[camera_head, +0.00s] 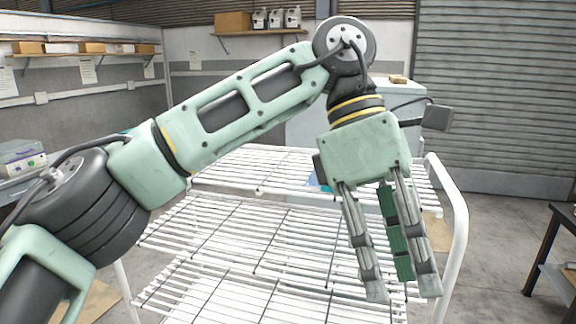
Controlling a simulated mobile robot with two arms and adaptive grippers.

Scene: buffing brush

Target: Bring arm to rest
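My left gripper (402,289) hangs down from the mint-green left arm, which reaches across the middle of the view. Its fingers are apart and point downward, with a green inner surface showing beside the right-hand finger. I see no object held between them. The gripper is in front of a white wire rack (215,237), seen over its shelves and right post. I cannot tell its exact distance from the rack. My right gripper is not in view. No buffing brush can be made out.
A blue item (318,184) on the rack is partly hidden behind the gripper. A dark table (556,232) stands at the right edge. Wall shelves at the back hold boxes and white jugs (276,18). A rolled shutter (495,95) closes the back right. Floor shows between rack and table.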

